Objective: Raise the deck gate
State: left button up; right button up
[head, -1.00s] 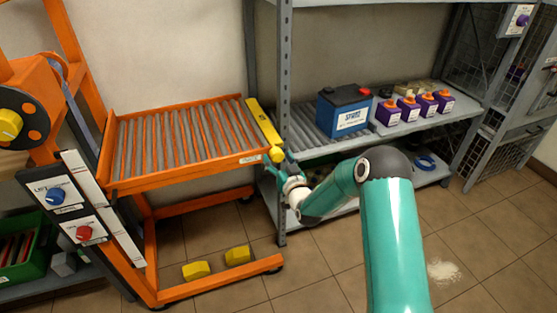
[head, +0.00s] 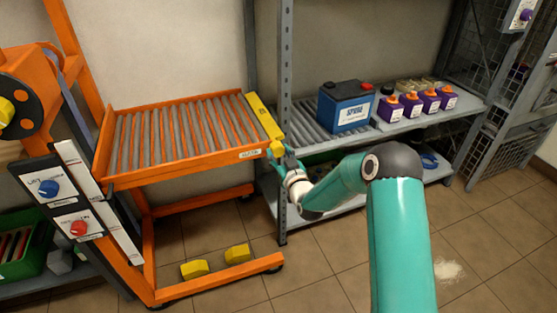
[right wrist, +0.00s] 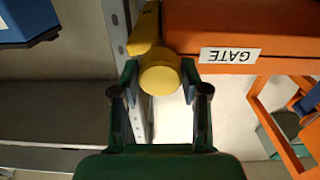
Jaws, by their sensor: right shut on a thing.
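The deck gate is a yellow bar (head: 264,118) along the right edge of the orange roller deck (head: 150,178). A white GATE label (head: 250,154) is on the deck's front rim, and it also shows upside down in the right wrist view (right wrist: 230,55). My right gripper (head: 283,158) is at the gate's near end. In the right wrist view, my right gripper (right wrist: 160,88) has its fingers on both sides of the round yellow knob (right wrist: 160,78) and is shut on it. My left gripper is not in view.
A grey shelf stands right of the deck, with a blue battery (head: 345,107) and several purple containers (head: 412,106). Its upright post (head: 286,60) is close to the gate. A panel with a blue knob (head: 49,188) and red knob (head: 78,228) is at left. Two yellow blocks (head: 194,269) lie below.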

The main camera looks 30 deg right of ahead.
jog(key=n+b, duration=0.6)
jog(key=b, duration=0.1)
jog(key=n+b, duration=0.3)
jog(key=b, duration=0.1)
jog(key=shift+f, duration=0.25)
jog(key=n+b, duration=0.2)
jog(key=n, duration=0.1)
jog(key=shift+n+b, duration=0.3)
jog(key=shift+a+r+n+b, duration=0.1)
jog(key=shift+n+b, duration=0.7)
jog(key=shift+n, duration=0.7)
jog(key=o, duration=1.1)
jog(key=shift+o, duration=0.2)
jog(key=shift+r, duration=0.1)
